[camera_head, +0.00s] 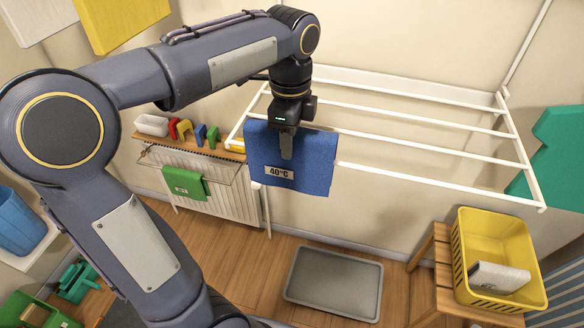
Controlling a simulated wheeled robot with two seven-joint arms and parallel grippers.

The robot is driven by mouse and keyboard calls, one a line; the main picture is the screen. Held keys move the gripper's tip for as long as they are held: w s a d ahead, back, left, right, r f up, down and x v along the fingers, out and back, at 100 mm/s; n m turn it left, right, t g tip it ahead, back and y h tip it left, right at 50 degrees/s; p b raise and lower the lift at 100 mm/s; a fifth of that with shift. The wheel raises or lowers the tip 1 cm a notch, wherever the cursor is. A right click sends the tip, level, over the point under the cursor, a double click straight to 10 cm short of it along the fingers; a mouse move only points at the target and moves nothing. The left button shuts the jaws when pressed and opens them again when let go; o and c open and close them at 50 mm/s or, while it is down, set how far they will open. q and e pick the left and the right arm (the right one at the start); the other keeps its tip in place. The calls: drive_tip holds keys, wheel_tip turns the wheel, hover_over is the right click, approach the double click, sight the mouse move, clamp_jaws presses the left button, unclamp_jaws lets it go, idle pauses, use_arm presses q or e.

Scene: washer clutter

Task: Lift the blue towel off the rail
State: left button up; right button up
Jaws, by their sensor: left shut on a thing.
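The blue towel (316,167) hangs folded at the left part of the front rail of the white drying rack (440,183). It carries a white "40°C" label near its lower edge. My left gripper (287,150) comes down from above and is shut on the towel near its upper middle. One finger shows in front of the cloth; the other is hidden behind it. I cannot tell whether the towel still rests on the rail. My right gripper is not in view.
A green towel (185,183) hangs on the radiator (232,190) at the left. A yellow basket (497,231) with a white item stands on a wooden stool at the right. A grey tray (334,284) lies on the floor. Green cloth hangs at far right.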

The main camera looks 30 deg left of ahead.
use_arm(q)
wheel_tip(320, 180, up, 7)
drive_tip(key=p, duration=0.6)
drive_tip(key=shift+r, duration=0.1)
wheel_tip(320, 180, up, 2)
drive_tip(key=shift+r+p, duration=0.2)
drive_tip(key=shift+p, duration=0.25)
drive_tip(key=shift+r, duration=1.4)
drive_tip(key=shift+s+f, duration=0.1)
